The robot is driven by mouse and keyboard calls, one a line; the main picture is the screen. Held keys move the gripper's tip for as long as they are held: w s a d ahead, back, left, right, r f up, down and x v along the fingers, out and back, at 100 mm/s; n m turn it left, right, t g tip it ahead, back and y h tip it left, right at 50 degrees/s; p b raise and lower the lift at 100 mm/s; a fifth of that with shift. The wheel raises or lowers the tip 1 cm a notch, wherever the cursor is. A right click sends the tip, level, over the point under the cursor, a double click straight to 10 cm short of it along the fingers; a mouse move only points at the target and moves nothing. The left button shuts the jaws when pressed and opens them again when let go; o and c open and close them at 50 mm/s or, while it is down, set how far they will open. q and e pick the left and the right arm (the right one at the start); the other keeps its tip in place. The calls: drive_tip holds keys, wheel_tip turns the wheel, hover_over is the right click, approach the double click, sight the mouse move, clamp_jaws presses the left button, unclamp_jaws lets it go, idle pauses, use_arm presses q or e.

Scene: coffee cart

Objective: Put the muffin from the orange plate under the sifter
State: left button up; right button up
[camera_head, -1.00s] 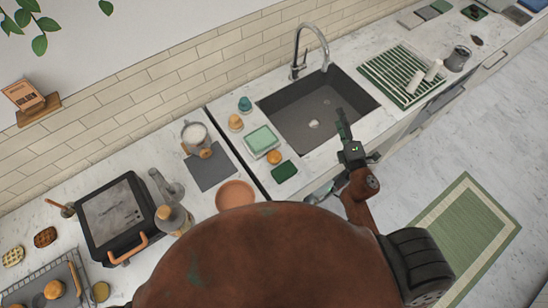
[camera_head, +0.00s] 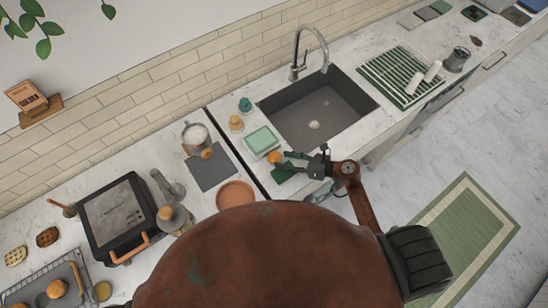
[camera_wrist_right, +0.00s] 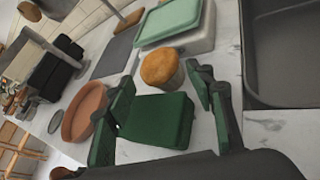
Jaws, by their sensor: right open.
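A small golden-brown muffin (camera_head: 274,157) sits on the counter beside the sink, also in the right wrist view (camera_wrist_right: 160,68). The orange plate (camera_head: 236,195) lies to its left and looks empty; it also shows in the wrist view (camera_wrist_right: 84,113). A metal container of white powder, seemingly the sifter (camera_head: 195,134), stands at the grey mat, with a round brown piece in front. My right gripper (camera_head: 283,165) is open and low by the muffin. In the wrist view its fingers (camera_wrist_right: 162,79) spread to either side of a dark green block (camera_wrist_right: 158,121), with the muffin just beyond.
A light green lidded box (camera_head: 262,140) stands behind the muffin. The sink (camera_head: 315,108) is to the right. The grey mat (camera_head: 211,170) has bare room. A bottle (camera_head: 175,217) and a black appliance (camera_head: 112,215) stand left.

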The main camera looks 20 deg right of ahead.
sight(280, 159)
drive_tip(key=p+x, duration=0.1)
drive_tip(key=x, duration=0.3)
drive_tip(key=shift+w+a, duration=0.1)
drive_tip(key=shift+w, duration=0.05)
drive_tip(key=shift+c, duration=0.2)
drive_tip(key=c, duration=1)
